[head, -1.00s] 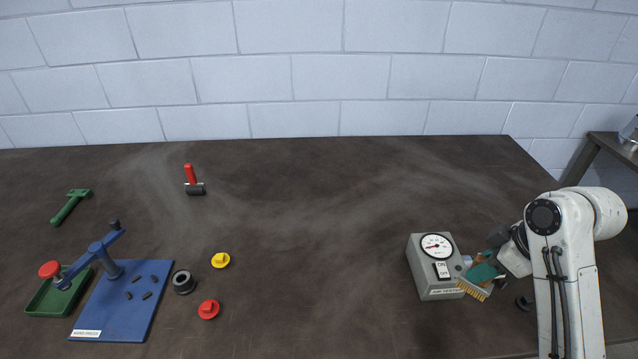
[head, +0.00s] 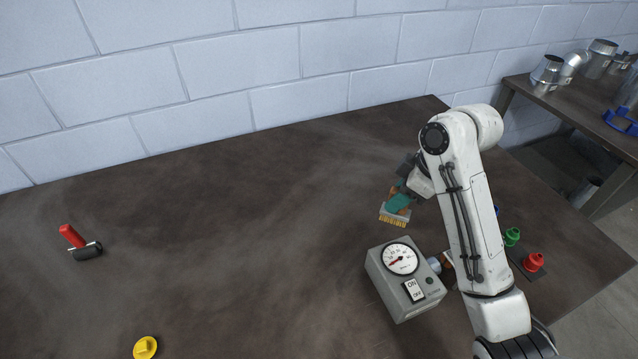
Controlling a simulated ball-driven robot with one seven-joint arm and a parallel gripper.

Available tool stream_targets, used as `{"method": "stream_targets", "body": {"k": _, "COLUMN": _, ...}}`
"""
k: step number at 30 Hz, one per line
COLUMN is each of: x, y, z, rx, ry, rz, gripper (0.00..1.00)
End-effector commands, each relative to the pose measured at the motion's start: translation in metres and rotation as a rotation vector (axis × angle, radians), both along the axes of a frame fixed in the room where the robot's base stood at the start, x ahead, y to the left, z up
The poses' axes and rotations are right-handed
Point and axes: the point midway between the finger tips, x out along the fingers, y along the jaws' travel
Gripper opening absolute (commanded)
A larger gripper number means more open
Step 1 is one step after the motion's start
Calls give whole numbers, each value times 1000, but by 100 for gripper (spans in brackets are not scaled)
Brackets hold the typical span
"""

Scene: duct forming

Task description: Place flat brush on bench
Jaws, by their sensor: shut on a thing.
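The flat brush (head: 395,213) has pale yellow bristles pointing down and a teal and brown upper part. My gripper (head: 402,187) is shut on it, at the end of the white arm. The brush is over the dark bench (head: 290,225), just behind the grey gauge box. I cannot tell whether the bristles touch the bench top. The fingertips are partly hidden by the brush and the arm.
The grey gauge box (head: 407,290) stands in front of the brush. A red-handled roller (head: 81,243) and a yellow cap (head: 145,347) lie at left. Green (head: 512,236) and red (head: 534,262) knobbed pieces are right of my arm. The bench middle is clear.

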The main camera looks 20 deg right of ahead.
Motion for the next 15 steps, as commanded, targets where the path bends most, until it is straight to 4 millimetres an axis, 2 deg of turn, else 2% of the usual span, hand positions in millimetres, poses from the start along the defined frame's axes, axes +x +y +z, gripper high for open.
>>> {"method": "stream_targets", "body": {"k": 4, "x": 0, "y": -1, "z": -1, "rx": 0, "ry": 0, "rz": -1, "gripper": 0}}
{"method": "stream_targets", "body": {"k": 7, "x": 3, "y": -9, "z": -7, "rx": -1, "ry": 1, "rz": -3, "gripper": 0}}
{"method": "stream_targets", "body": {"k": 15, "x": 22, "y": -62, "z": -35, "rx": 1, "ry": 0, "rz": -2, "gripper": 0}}
